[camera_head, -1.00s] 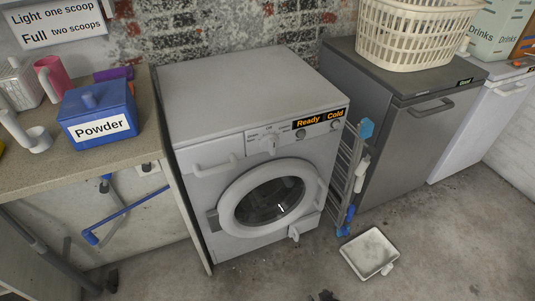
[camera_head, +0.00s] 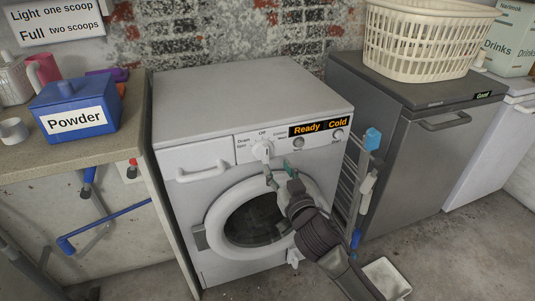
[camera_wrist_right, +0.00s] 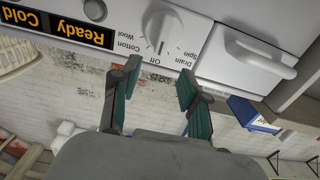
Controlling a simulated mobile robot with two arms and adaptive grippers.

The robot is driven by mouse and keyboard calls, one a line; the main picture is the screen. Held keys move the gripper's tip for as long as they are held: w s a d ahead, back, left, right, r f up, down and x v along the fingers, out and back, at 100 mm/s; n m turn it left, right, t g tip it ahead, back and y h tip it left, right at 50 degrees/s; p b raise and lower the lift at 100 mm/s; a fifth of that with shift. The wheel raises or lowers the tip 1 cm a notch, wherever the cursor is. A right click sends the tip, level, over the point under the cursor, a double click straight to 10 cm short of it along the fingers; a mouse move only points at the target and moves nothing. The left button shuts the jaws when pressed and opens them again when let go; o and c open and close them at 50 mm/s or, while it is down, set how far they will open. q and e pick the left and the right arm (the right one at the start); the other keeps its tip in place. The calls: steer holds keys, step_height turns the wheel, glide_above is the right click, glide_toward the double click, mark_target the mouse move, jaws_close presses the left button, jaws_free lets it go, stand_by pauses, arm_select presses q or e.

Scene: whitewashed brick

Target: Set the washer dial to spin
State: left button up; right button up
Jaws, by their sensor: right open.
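The washer (camera_head: 190,175) is a white front loader whose display reads "Ready" and "Cold". Its white dial (camera_head: 262,150) is on the control panel left of the display, with its ridge toward the "Off" mark. The dial also shows in the upside-down right wrist view (camera_wrist_right: 160,28), ringed by Wool, Cotton, Off, Drain and Spin labels. My right gripper (camera_head: 280,173) is open and empty, just below and in front of the dial. In the wrist view its green-padded fingers (camera_wrist_right: 158,72) are spread on either side of the dial's line, apart from it. My left gripper is not in view.
The round door (camera_head: 212,222) is shut, partly behind my right arm. The drawer handle (camera_head: 202,172) juts out left of the dial. A counter with a blue powder box (camera_head: 75,122) stands left. A drying rack (camera_head: 352,170) and a grey appliance (camera_head: 412,165) stand right.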

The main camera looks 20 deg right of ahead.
mark_target(267, 150)
steer(key=w, duration=0.7)
steer(key=shift+w+a+b, duration=0.1)
steer(key=shift+w+b, duration=0.15)
steer(key=shift+b, duration=0.05)
steer(key=shift+w, duration=0.45)
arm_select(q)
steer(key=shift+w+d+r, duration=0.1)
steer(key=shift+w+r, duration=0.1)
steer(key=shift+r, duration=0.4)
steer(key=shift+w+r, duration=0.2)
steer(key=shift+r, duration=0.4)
arm_select(e)
jaws_close()
